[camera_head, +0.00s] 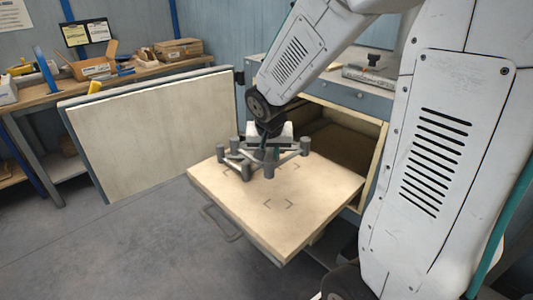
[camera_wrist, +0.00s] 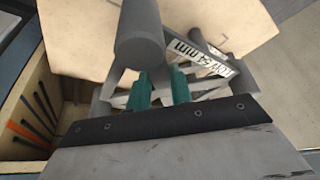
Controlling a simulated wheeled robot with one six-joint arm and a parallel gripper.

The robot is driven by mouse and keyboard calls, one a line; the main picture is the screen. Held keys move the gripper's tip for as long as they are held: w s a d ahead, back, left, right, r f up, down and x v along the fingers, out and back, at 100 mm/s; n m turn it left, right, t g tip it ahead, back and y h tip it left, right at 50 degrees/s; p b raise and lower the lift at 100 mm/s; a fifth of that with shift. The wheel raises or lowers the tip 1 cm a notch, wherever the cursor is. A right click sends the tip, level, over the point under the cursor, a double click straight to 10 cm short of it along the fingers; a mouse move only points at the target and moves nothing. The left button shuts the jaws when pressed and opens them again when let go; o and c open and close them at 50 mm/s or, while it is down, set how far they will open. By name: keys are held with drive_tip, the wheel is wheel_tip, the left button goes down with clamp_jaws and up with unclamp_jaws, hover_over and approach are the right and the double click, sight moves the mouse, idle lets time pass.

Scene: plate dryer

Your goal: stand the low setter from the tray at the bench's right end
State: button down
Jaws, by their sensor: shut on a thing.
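A grey setter (camera_head: 287,157) with several short round posts is at the back part of the pale tray (camera_head: 300,225). It also shows in the wrist view (camera_wrist: 143,38), with one thick post close to the camera and a white label ending in "mm". My gripper (camera_head: 268,148) comes down on the setter from above. Its teal fingertips (camera_wrist: 160,88) are shut on a grey bar of the setter. I cannot tell whether the setter touches the tray or is slightly above it. The bench (camera_head: 130,72) stands at the back left.
The tray sticks out of an open cabinet (camera_head: 372,170), with dark corner marks on its bare front part. A large panel door (camera_head: 150,135) stands open at left. Tools and a wooden box (camera_head: 178,50) crowd the bench. Coloured rods (camera_wrist: 30,130) show in the wrist view. Floor in front is clear.

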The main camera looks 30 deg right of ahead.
drive_tip(key=r, duration=0.3)
drive_tip(key=shift+a+r, duration=0.25)
drive_tip(key=shift+r, duration=1.3)
